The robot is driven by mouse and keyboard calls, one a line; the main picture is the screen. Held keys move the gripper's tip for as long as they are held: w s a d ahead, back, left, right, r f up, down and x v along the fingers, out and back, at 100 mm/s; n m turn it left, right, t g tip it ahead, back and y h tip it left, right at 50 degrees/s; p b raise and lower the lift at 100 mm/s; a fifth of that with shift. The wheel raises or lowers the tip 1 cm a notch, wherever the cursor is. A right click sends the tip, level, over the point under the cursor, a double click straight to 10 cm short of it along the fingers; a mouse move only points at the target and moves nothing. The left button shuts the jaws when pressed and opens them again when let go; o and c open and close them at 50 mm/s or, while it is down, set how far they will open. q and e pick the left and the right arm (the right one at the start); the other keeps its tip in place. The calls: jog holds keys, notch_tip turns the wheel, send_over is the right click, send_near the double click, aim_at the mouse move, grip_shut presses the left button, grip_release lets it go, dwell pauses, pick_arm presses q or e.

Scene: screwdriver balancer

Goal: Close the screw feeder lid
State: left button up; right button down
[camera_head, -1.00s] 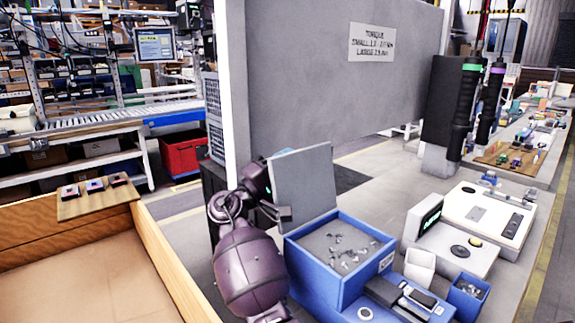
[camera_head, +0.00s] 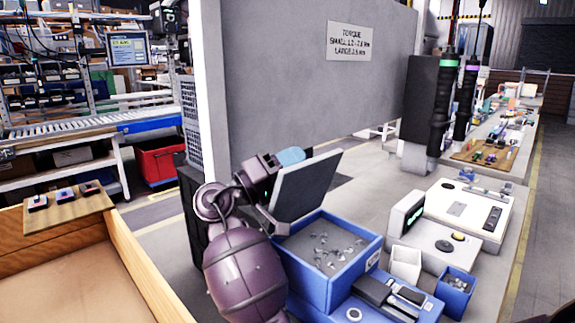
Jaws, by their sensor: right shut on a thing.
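The screw feeder (camera_head: 325,291) is a blue box with loose silver screws (camera_head: 330,252) in its open top. Its grey lid (camera_head: 306,186) is hinged at the box's back left edge and stands partly open, tilted over the box. My right gripper (camera_head: 280,163) is at the lid's upper left edge and is shut on it; the lid partly hides the fingers. My left gripper is not in view.
A wooden-sided tray (camera_head: 135,262) is at the left.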

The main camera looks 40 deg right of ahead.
jog(key=shift+s+r, duration=0.1)
jog(key=shift+r, duration=0.05)
jog(key=c, duration=1)
grip_release()
jog(key=shift+c, duration=0.2)
jog(key=shift+a+f, duration=0.25)
jog(key=shift+a, duration=0.05)
jog(key=v, duration=1)
jog(key=shift+r+b, duration=0.15)
jog(key=shift+b, duration=0.15)
